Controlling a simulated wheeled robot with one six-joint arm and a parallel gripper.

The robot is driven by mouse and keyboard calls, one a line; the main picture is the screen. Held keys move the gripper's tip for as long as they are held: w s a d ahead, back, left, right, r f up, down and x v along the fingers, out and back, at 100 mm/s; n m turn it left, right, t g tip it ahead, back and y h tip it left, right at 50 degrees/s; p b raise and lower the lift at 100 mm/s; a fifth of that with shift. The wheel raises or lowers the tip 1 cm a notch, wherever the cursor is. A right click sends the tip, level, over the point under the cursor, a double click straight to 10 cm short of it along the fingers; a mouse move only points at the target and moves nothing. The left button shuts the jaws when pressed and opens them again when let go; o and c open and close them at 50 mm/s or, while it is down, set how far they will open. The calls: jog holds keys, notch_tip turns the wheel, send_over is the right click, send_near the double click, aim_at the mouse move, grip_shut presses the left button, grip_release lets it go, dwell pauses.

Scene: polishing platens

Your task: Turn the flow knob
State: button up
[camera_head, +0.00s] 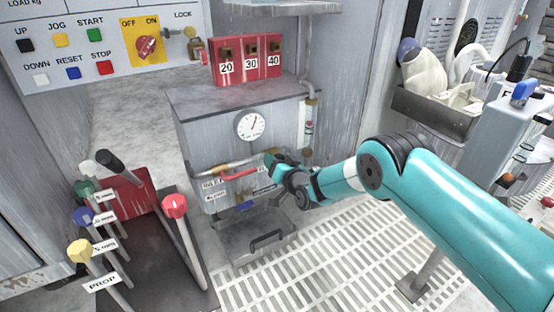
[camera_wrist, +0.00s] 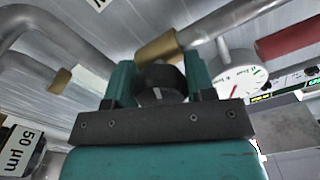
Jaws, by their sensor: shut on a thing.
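The flow knob (camera_wrist: 160,82) is a round black knob with a pale mark, seen in the wrist view. It sits between the two teal fingers of my gripper (camera_wrist: 158,88), by a brass fitting (camera_wrist: 157,47) on a grey pipe. My gripper is shut on the knob. In the head view my gripper (camera_head: 271,162) reaches in from the right to the pipe on the front of the grey cabinet (camera_head: 205,130). The knob itself is hidden or too small to tell there.
A round gauge (camera_head: 251,125) and a flow tube (camera_head: 309,118) are above my gripper. A red handle (camera_head: 239,174) is just left of it. Levers with coloured knobs, one red (camera_head: 175,205), stand at left. The grated floor (camera_head: 330,250) is open below.

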jog(key=shift+m, duration=0.5)
jog(key=shift+f, duration=0.1)
jog(key=o, duration=0.9)
jog(key=shift+s+d+p, duration=0.1)
jog(key=shift+s+p, duration=0.1)
jog(key=shift+p, duration=0.15)
jog(key=p+v, duration=1.7)
jog(key=p, duration=0.1)
